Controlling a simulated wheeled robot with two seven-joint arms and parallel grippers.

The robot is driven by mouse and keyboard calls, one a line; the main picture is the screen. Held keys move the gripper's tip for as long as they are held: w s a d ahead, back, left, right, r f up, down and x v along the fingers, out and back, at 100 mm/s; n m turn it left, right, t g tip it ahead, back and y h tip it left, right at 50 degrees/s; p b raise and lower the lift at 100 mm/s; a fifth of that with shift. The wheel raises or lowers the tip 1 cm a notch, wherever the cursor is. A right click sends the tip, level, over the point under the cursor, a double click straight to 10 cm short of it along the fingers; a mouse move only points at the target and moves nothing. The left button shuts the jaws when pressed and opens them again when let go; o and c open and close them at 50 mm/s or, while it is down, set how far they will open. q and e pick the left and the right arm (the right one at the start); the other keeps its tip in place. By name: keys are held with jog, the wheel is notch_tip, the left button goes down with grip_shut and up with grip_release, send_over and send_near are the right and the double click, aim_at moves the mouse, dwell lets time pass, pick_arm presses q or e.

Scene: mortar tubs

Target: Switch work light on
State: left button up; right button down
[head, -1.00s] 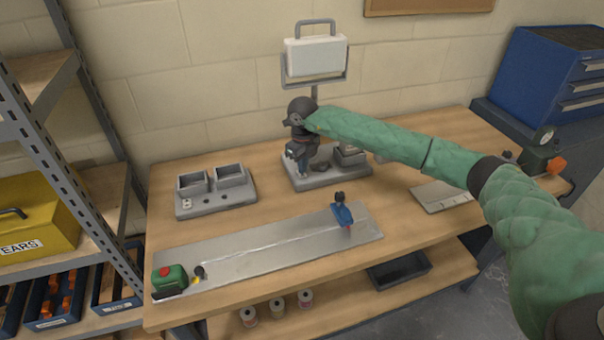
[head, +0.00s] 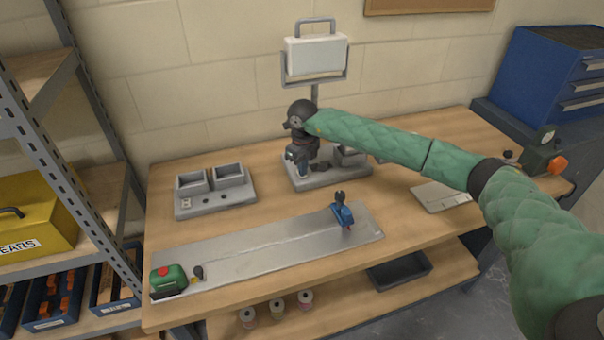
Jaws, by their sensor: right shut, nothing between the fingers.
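The work light (head: 314,57) has a pale white panel in a grey bracket on a post. It stands at the back of the wooden bench, and no clear glow shows on it. Its grey base (head: 335,178) rests on the bench. My right gripper (head: 311,176) points down over the left part of this base, in front of the post. It is shut and empty. The gripper and wrist hide part of the base, and I cannot make out a switch or whether the fingers touch it. My left gripper is not in view.
A grey two-cup holder (head: 215,203) stands left on the bench. A metal plate (head: 260,250) lies in front, with a green box (head: 168,280) and a blue clamp (head: 343,214) on it. A flat grey plate (head: 430,197) lies right, under my right arm.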

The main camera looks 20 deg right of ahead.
jog(key=shift+f, duration=0.25)
jog(key=shift+r, duration=0.15)
jog(key=shift+r+p, duration=0.35)
jog(key=shift+r, duration=3)
jog(key=shift+f, duration=0.1)
